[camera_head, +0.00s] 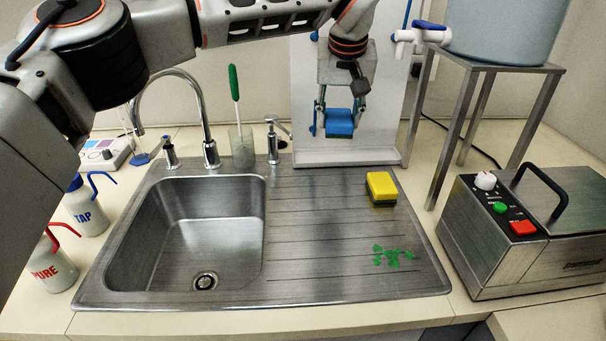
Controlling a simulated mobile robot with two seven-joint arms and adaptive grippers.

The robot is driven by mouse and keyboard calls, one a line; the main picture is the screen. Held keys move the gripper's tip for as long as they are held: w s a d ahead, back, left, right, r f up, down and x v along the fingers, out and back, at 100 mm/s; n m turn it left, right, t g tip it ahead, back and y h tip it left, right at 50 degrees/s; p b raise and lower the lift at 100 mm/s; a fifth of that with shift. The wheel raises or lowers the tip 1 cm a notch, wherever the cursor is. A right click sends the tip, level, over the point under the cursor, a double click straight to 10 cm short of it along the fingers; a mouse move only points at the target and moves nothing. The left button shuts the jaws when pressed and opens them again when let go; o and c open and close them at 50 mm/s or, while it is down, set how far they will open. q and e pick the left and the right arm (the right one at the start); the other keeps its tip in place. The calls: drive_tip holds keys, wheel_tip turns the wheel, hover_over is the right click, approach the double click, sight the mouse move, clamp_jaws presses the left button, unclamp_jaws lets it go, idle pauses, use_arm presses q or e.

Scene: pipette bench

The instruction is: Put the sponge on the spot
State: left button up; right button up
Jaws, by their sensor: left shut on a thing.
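My left gripper (339,113) is in front of the white back panel, pointing down, with its fingers closed on a blue block (340,124) that looks like a sponge. The blue block is held in the air above the back of the steel drainboard. A yellow sponge (381,186) with a darker lower layer lies on the drainboard (310,235) at the right rear. A patch of green splotches (393,257) marks the drainboard at the front right, in front of the yellow sponge. My right gripper is not in view.
The sink basin (205,235) is left of the drainboard, with a faucet (208,140) and a green-handled brush in a beaker (242,150) behind it. Wash bottles stand at the left. A steel bath (525,240) and a metal stand (450,150) are at the right. The drainboard's middle is clear.

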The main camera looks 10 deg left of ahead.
use_arm(q)
drive_tip(key=s+a+f+m+p, duration=0.1)
drive_tip(key=s+a+f, duration=0.15)
drive_tip(key=s, duration=0.35)
drive_tip(key=s+a+f+m+h, duration=0.1)
drive_tip(key=s+f, duration=0.3)
drive_tip(key=s, duration=0.2)
drive_tip(key=s+a+f+m+p, duration=0.1)
drive_tip(key=s+a+f, duration=0.15)
drive_tip(key=s, duration=0.35)
drive_tip(key=w+a+f, duration=0.1)
drive_tip(key=w, duration=0.5)
drive_tip(key=w+a+p, duration=0.1)
drive_tip(key=w, duration=0.5)
drive_tip(key=w+a+f, duration=0.1)
drive_tip(key=w, duration=0.5)
drive_tip(key=shift+w+a+f+p, duration=0.1)
drive_tip(key=shift+w+f+p, duration=0.25)
drive_tip(key=shift+p, duration=0.05)
drive_tip(key=shift+f, duration=0.6)
wheel_tip(320, 180, down, 3)
drive_tip(key=shift+f, duration=0.1)
drive_tip(key=shift+w+a+f, duration=0.1)
drive_tip(key=shift+w+f, duration=0.15)
drive_tip(key=shift+f, duration=0.1)
drive_tip(key=shift+f, duration=0.1)
